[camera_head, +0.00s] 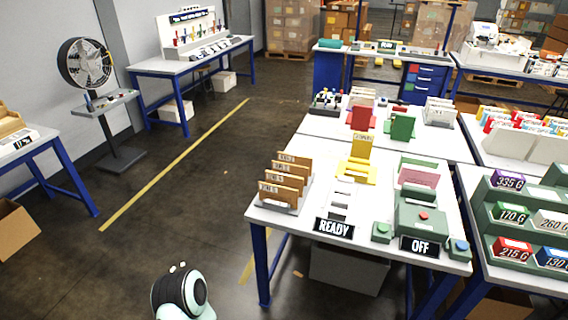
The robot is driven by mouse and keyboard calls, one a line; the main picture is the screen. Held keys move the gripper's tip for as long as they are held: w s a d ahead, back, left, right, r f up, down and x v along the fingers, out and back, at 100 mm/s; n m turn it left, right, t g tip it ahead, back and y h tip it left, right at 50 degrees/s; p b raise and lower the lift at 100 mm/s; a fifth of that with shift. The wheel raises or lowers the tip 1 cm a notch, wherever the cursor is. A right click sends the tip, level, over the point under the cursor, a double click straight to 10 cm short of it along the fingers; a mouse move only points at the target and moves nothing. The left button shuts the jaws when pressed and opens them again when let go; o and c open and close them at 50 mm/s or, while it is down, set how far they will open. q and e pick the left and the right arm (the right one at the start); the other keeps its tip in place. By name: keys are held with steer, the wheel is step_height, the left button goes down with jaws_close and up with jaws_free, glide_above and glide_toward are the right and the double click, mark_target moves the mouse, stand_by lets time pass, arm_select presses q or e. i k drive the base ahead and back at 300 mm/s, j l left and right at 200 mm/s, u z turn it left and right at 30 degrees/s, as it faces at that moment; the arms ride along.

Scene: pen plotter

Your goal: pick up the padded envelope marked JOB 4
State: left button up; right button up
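Several tan padded envelopes (283,179) stand upright, one behind another, in a light grey rack (291,209) at the left end of the near white table. Each has a white label with dark print along its top edge. The print is too small to read surely, so I cannot tell which envelope is marked JOB 4. Neither of my grippers is in view. A rounded white and black part at the bottom edge is probably mine.
The table (309,203) also holds a READY sign (333,229), an OFF sign (419,246) and a green machine (421,213) with a red button. A grey bin (348,268) is under it. Bare floor lies left of the table, crossed by a yellow line (172,167).

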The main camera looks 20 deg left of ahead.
mark_target(296, 182)
steer(key=j+u, duration=0.1)
steer(key=u, duration=0.4)
steer(key=i+j+u, duration=0.1)
steer(key=u, duration=0.4)
steer(key=i+u, duration=0.1)
steer(key=u, duration=0.4)
steer(key=i+u, duration=0.1)
steer(key=u, duration=0.4)
steer(key=i+u, duration=0.45)
steer(key=i, duration=1.1)
steer(key=i+l+z, duration=0.1)
steer(key=i+z, duration=0.75)
steer(key=i+j+z, duration=0.1)
steer(key=i+z, duration=0.15)
steer(key=z, duration=0.15)
steer(key=i+l+z, duration=0.15)
steer(key=i+z, duration=0.55)
steer(key=z, duration=0.2)
steer(key=i+z, duration=1.2)
steer(key=i+j+z, duration=0.1)
steer(key=i+z, duration=0.25)
steer(key=k+z, duration=0.1)
steer(key=z, duration=1.7)
